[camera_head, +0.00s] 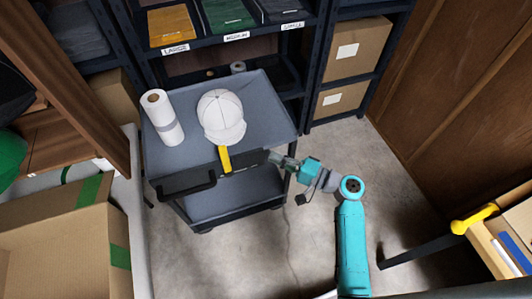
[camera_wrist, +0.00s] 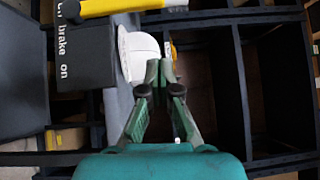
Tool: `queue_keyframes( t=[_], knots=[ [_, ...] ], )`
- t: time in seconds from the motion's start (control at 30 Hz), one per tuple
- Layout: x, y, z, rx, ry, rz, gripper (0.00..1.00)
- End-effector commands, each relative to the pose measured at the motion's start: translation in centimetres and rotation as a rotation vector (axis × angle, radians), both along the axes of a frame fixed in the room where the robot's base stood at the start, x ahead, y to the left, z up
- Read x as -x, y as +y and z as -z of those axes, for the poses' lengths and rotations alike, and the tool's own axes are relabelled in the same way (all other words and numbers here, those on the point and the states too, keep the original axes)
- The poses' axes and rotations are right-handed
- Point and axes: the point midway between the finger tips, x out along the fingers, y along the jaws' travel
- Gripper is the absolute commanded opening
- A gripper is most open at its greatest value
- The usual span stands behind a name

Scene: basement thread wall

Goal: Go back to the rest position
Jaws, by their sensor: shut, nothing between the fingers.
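My gripper (camera_head: 273,157) is at the right front edge of the grey cart (camera_head: 265,100), beside a dark panel (camera_head: 244,160) on the cart's front. It shows in the wrist view with its fingertips (camera_wrist: 159,68) together and nothing between them. A yellow lever (camera_head: 224,158) hangs at the cart's front, left of my gripper and apart from it. The lever (camera_wrist: 110,5) crosses the top left of the wrist view, above a dark block reading "brake on" (camera_wrist: 85,52).
A white cap (camera_head: 220,115) and a paper roll (camera_head: 162,118) stand on the cart. A cardboard box (camera_head: 60,240) is at left, another box (camera_head: 510,235) at right. Concrete floor (camera_head: 350,150) is clear right of the cart.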

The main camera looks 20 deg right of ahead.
Motion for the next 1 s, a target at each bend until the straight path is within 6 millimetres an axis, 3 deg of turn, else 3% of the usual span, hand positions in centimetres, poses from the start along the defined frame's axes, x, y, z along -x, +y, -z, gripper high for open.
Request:
queue_keyframes(
  t=[0.73, 0.87, 1.0],
  knots=[
    [0.6, -0.3, 0.3, 0.004, 0.005, 0.004, 0.00],
    [1.8, 0.6, 2.2, 0.046, 0.041, 0.043, 0.00],
    [4.9, 1.9, 6.2, 0.162, 0.112, 0.131, 0.00]
  ],
)
